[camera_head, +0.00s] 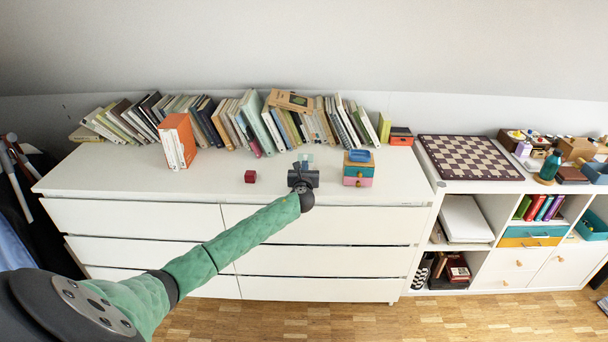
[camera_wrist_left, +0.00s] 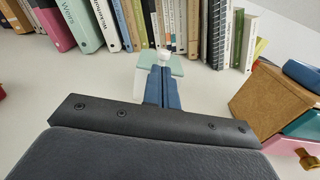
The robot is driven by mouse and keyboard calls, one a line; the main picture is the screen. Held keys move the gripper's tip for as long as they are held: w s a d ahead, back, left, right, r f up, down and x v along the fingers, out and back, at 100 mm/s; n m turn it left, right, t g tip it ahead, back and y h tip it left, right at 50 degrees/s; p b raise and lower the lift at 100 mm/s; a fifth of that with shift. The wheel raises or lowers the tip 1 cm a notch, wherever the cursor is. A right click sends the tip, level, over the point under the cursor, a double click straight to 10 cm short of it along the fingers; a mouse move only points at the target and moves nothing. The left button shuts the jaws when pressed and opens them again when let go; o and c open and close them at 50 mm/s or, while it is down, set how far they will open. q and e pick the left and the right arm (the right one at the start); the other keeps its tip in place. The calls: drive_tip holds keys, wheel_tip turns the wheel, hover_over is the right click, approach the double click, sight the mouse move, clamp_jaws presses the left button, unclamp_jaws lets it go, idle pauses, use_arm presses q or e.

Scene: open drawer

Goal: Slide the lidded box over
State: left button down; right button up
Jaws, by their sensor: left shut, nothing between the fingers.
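The lidded box is small and pale, with a light green lid (camera_wrist_left: 176,66) and a white knob (camera_wrist_left: 163,54) in the left wrist view. In the head view the lidded box (camera_head: 307,157) stands on the white dresser top (camera_head: 215,178), in front of the row of books. My left gripper (camera_head: 303,166) is right in front of it, on the near side. Its blue fingers (camera_wrist_left: 163,88) are shut with nothing between them and cover part of the box's front. I cannot tell whether they touch it. My right gripper is not in view.
Books (camera_head: 265,125) line the back. A dark red cube (camera_head: 250,176) lies left of my gripper. A small chest with coloured drawers (camera_head: 358,171), a blue dish (camera_head: 359,155) on top, stands to the right. An orange book (camera_head: 178,142) stands farther left.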

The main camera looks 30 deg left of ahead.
sight(305, 158)
use_arm(q)
drive_tip(key=b+x, duration=0.1)
drive_tip(key=x, duration=0.4)
drive_tip(key=shift+w+a, duration=0.2)
drive_tip(key=shift+w, duration=0.1)
drive_tip(key=shift+w+a, duration=0.35)
drive_tip(key=shift+w, duration=0.15)
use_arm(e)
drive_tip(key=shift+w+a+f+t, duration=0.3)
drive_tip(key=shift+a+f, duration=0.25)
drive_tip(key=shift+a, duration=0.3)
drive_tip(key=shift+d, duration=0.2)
